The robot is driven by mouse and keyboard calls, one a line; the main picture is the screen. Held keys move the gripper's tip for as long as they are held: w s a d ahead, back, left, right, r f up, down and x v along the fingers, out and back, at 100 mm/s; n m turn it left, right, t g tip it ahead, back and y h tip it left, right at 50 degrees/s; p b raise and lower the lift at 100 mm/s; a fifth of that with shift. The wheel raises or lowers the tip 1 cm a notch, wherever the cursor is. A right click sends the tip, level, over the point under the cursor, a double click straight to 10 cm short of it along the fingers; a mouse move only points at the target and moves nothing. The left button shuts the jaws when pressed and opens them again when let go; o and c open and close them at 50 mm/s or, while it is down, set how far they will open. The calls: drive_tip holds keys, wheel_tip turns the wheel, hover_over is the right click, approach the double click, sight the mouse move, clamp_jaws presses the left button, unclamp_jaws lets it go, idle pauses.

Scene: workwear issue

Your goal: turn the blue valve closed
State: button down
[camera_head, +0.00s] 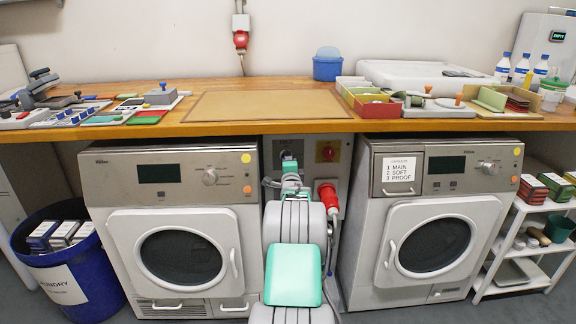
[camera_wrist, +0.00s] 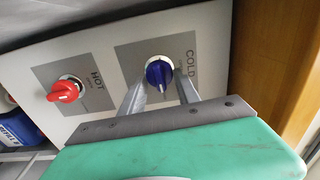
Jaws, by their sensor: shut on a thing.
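The blue valve (camera_wrist: 158,71) sits on a grey plate marked COLD in the wrist view. A pale mark on its knob points toward the lower edge of that picture. My gripper (camera_wrist: 162,76) has one finger on each side of the knob and is shut on it. In the head view my gripper (camera_head: 289,164) reaches the wall panel between the two machines, just under the worktop. The valve is mostly hidden there by my gripper and arm.
A red valve (camera_wrist: 65,91) marked HOT is beside the blue one. The worktop edge (camera_wrist: 284,65) runs close by. A red knob on a yellow plate (camera_head: 328,152) and a red plug (camera_head: 328,194) are right of my arm. Machines (camera_head: 176,222) (camera_head: 432,222) flank it.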

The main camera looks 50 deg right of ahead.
drive_tip(key=shift+s+m, duration=0.1)
drive_tip(key=shift+m, duration=0.3)
drive_tip(key=c, duration=1.2)
unclamp_jaws()
drive_tip(key=shift+d, duration=0.1)
drive_tip(key=shift+o, duration=1.4)
drive_tip(key=p+v, duration=0.1)
drive_tip(key=v, duration=0.7)
drive_tip(key=shift+p, duration=0.3)
